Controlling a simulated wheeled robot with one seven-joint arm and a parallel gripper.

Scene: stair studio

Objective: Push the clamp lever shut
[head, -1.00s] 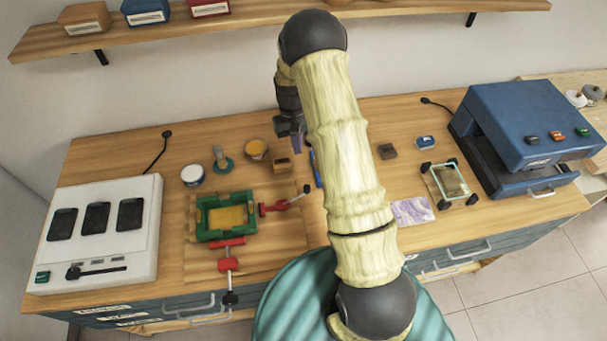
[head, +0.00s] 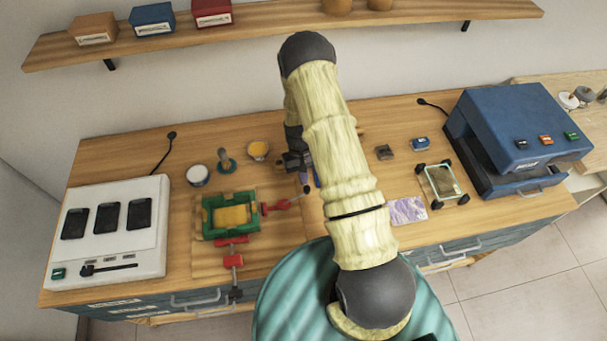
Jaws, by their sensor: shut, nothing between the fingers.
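A green frame (head: 206,222) with a yellow panel inside sits on a wooden board on the bench. A red toggle clamp (head: 279,205) stands at its right side, its lever slanting up and right to a dark knob (head: 306,190). A second red clamp (head: 234,262) is at the frame's front edge, its lever pointing toward the bench's front edge. My gripper (head: 304,180) is shut and empty, pointing down right by the right clamp's knob. I cannot tell whether it touches the knob.
A white panel with black pads (head: 150,240) stands at the left. A white tub (head: 197,175), a stamp-like tool (head: 225,163) and a yellow-filled bowl (head: 258,150) are behind the frame. A blue machine (head: 520,125) stands at the right. My arm hides part of the middle bench.

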